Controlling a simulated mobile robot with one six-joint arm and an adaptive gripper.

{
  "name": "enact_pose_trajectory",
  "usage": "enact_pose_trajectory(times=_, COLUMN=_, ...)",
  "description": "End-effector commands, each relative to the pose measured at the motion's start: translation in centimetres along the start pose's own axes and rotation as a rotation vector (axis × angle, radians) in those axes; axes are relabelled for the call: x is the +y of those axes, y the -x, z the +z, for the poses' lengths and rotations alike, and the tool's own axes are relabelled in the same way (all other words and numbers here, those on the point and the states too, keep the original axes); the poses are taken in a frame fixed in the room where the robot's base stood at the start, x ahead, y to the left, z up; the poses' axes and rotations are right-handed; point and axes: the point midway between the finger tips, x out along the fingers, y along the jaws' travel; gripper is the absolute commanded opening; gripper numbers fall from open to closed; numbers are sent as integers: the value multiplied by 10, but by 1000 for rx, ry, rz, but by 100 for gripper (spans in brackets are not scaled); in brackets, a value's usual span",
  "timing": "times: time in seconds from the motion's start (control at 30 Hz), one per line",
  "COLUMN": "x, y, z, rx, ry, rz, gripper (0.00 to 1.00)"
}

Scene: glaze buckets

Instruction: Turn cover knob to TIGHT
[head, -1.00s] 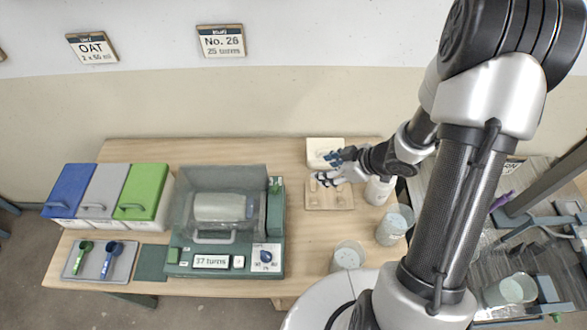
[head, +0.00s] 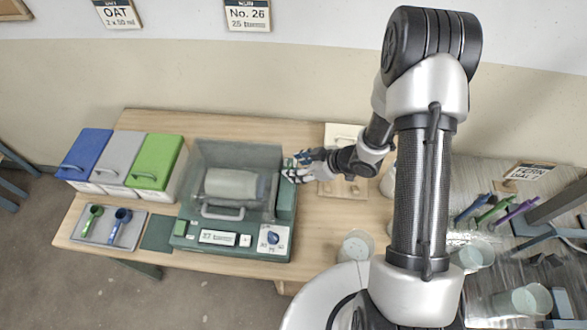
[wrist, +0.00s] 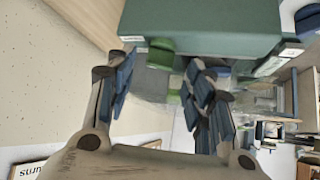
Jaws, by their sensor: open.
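The green machine (head: 190,243) stands mid-table with a clear cover (head: 228,152) over a pale jar (head: 231,185). My gripper (head: 298,168) is at the right side of the machine, beside its tall green housing (head: 286,195). In the wrist view my gripper (wrist: 163,88) is open and empty, fingers spread. A bright green knob-like part (wrist: 161,52) on the housing lies ahead between the fingers, apart from them. A second green piece (wrist: 175,90) is close to the right finger; contact cannot be told. A blue dial (head: 272,238) is on the front panel. No TIGHT marking is readable.
Blue, grey and green lidded bins (head: 155,162) stand at the left, with a tray (head: 88,234) of two scoops before them. A wooden block (head: 343,189) is right of the machine. A clear cup (head: 356,246) stands near the table's front right.

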Motion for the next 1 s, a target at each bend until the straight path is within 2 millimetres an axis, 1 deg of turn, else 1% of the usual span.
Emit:
enact_pose_trajectory(times=0.03, x=0, y=-9, z=1, rx=0, ry=2, rz=-2, gripper=48)
enact_pose_trajectory(times=0.2, x=0, y=-23, z=0, rx=0, ry=2, rz=-1, gripper=48)
enact_pose_trajectory(times=0.53, x=1, y=-26, z=0, rx=0, ry=0, rz=1, gripper=48)
enact_pose_trajectory(times=1.0, x=0, y=-25, z=0, rx=0, ry=1, rz=1, gripper=18)
